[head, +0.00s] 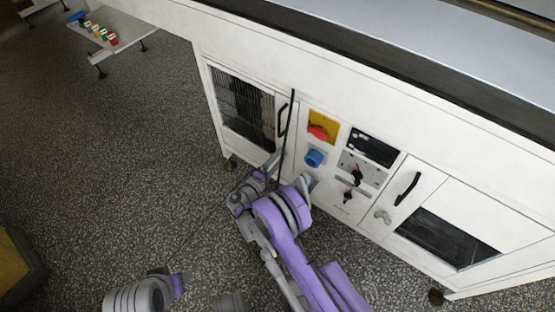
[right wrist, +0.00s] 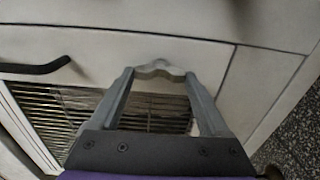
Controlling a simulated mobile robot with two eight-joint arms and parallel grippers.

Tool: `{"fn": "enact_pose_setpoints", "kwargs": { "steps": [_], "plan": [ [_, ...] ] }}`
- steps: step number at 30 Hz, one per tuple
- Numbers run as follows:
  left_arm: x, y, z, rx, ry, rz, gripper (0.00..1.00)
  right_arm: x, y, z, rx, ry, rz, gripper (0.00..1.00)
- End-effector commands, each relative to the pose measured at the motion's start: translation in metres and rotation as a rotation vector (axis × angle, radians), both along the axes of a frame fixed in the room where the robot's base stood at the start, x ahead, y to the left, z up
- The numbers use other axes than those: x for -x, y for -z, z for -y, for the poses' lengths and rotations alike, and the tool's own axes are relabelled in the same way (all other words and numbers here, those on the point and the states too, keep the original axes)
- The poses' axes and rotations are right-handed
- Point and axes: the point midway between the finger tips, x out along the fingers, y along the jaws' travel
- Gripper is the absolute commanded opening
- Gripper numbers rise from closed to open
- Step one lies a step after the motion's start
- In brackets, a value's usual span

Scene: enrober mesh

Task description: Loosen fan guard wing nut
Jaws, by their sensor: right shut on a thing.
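The light grey wing nut (right wrist: 158,68) shows in the right wrist view on the pale panel, above the dark slatted guard (right wrist: 130,110). My right gripper (right wrist: 160,73) is shut on the wing nut, its two fingertips touching the nut's ends. In the head view my right gripper (head: 268,168) is at the lower right of the left door with the mesh guard (head: 245,106); the arm hides the nut there. A purple and grey part of my left arm with its gripper (head: 181,281) shows low at the left, away from the machine; its fingers are unclear.
A black door handle (head: 284,120) is just above my right gripper. To the right are a red knob on yellow (head: 319,128), a blue socket (head: 314,158), black switches (head: 356,175) and another wing nut (head: 382,216). A low bench (head: 122,38) stands far left. Open floor lies left.

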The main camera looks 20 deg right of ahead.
Motion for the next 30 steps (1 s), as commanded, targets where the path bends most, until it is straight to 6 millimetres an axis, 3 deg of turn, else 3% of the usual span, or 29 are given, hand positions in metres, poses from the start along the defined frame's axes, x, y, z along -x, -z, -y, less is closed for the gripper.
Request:
{"fn": "enact_pose_setpoints", "kwargs": {
  "steps": [12, 13, 16, 25, 30],
  "plan": [
    [0.000, 0.000, 0.000, 0.000, 0.000, 0.000, 0.50, 0.000, 0.000, 0.000, 0.005, 0.001, -0.005, 0.24],
    [0.000, 0.000, 0.000, 0.000, 0.000, 0.000, 0.50, 0.000, 0.000, 0.000, 0.005, 0.001, -0.005, 0.83],
    [0.000, 0.000, 0.000, 0.000, 0.000, 0.000, 0.50, 0.000, 0.000, 0.000, 0.005, 0.001, -0.005, 1.00],
    [0.000, -0.001, 0.000, 0.000, 0.000, 0.000, 0.50, 0.002, 0.000, -0.003, 0.004, 0.000, -0.005, 1.00],
    [0.001, -0.005, 0.000, 0.000, 0.000, -0.001, 0.50, 0.017, -0.001, -0.023, 0.003, -0.003, -0.004, 1.00]
  ]
}}
